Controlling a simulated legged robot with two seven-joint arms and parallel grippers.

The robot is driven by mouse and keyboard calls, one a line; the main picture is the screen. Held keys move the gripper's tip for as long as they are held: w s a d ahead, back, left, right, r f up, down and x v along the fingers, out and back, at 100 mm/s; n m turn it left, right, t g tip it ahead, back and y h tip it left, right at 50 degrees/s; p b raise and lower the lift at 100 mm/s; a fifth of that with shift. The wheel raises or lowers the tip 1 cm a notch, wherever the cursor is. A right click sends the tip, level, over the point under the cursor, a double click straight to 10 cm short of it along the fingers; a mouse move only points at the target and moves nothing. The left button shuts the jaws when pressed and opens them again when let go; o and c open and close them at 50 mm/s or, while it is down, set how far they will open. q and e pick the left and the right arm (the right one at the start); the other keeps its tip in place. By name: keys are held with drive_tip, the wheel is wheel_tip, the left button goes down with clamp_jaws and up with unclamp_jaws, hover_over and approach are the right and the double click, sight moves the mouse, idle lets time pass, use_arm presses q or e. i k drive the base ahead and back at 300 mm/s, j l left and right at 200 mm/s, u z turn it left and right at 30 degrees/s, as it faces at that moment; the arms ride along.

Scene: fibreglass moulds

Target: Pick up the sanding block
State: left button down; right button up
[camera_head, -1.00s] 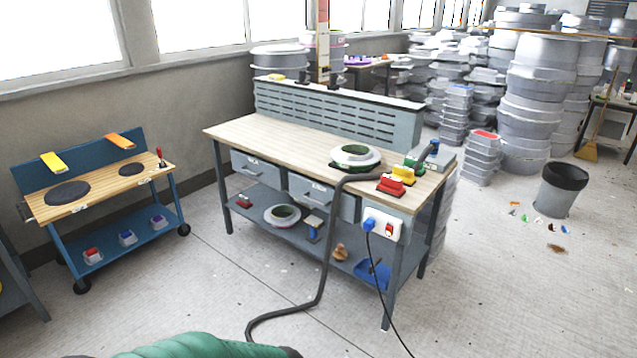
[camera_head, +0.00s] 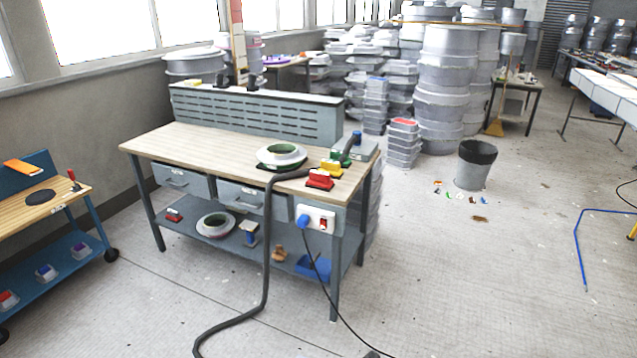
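Small coloured blocks lie near the right end of the wooden-topped workbench (camera_head: 190,142): a red block (camera_head: 319,180) at the front edge and a yellow block (camera_head: 331,167) just behind it. Another small red block (camera_head: 173,216) lies on the lower shelf. A white and green ring-shaped mould (camera_head: 281,155) sits left of the coloured blocks. Neither of my grippers is in view.
A dark hose (camera_head: 267,265) hangs from the bench to the floor in front. A blue trolley (camera_head: 88,222) stands at left. A grey bin (camera_head: 474,170) with litter beside it stands at right. The floor at front right is mostly open.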

sight(321, 180)
drive_tip(key=j, duration=0.7)
drive_tip(key=i+j, duration=0.15)
drive_tip(key=j, duration=0.2)
drive_tip(key=i+j, duration=0.1)
drive_tip(key=j, duration=0.3)
drive_tip(key=i+j+z, duration=0.1)
drive_tip(key=j, duration=0.25)
drive_tip(key=i+j, duration=0.15)
drive_tip(key=j, duration=0.25)
drive_tip(key=i+j, duration=0.15)
drive_tip(key=j, duration=0.2)
drive_tip(key=i+j, duration=0.1)
drive_tip(key=j, duration=0.3)
drive_tip(key=i+z, duration=0.1)
drive_tip(key=i, duration=0.75)
drive_tip(key=i+j+z, duration=0.1)
drive_tip(key=i, duration=0.75)
drive_tip(key=i+l, duration=0.9)
drive_tip(key=i+z, duration=0.05)
drive_tip(key=i, duration=0.05)
